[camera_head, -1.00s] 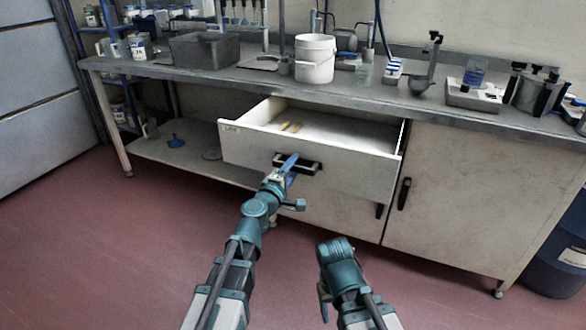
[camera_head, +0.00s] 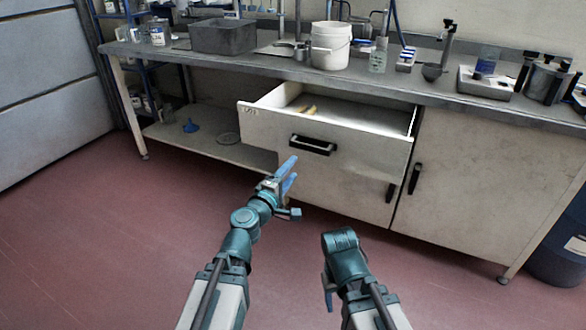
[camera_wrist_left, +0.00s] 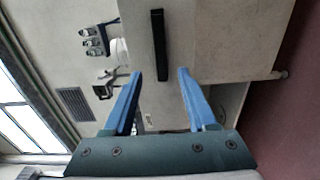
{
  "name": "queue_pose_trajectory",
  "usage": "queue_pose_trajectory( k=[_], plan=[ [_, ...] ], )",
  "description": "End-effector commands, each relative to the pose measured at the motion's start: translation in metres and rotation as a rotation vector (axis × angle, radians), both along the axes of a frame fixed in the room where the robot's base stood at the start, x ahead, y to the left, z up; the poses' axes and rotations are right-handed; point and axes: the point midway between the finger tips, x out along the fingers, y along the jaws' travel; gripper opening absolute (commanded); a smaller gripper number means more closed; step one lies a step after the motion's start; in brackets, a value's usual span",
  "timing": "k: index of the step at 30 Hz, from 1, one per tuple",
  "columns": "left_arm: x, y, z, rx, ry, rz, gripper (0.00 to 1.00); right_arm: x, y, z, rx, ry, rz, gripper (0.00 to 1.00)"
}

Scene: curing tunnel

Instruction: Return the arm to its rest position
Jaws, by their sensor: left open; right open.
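My left gripper (camera_head: 287,173) is open and empty, below and to the left of the drawer handle in the head view. Its two blue fingers (camera_wrist_left: 160,75) stand apart in the left wrist view, with nothing between them. My right gripper (camera_head: 328,291) hangs low at the front, partly hidden by its own arm.
The bench top (camera_head: 425,87) carries a grey bin (camera_head: 222,37), a white bucket (camera_head: 330,47) and a scale (camera_head: 486,83). A cupboard door (camera_head: 470,180) is shut at the right. A blue barrel (camera_head: 556,262) stands at the right edge. The red floor in front is clear.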

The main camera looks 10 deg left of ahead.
Motion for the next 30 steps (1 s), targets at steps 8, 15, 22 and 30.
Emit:
queue_pose_trajectory(
  k=[8,15,22,30],
  plan=[
    [0.001,0.001,0.000,0.000,0.000,-0.001,0.57,0.000,0.000,0.000,0.000,0.000,0.000,0.60],
    [-0.003,-0.013,-0.007,0.089,0.003,-0.067,0.57,0.000,0.000,0.000,0.000,0.000,0.000,0.60],
    [-0.039,-0.054,-0.078,0.548,0.114,-0.405,0.57,0.000,0.000,0.000,0.000,0.000,0.000,0.60],
    [-0.109,-0.016,-0.182,1.050,0.465,-0.744,0.57,0.000,0.000,0.000,0.000,0.000,0.000,0.60]
  ],
)
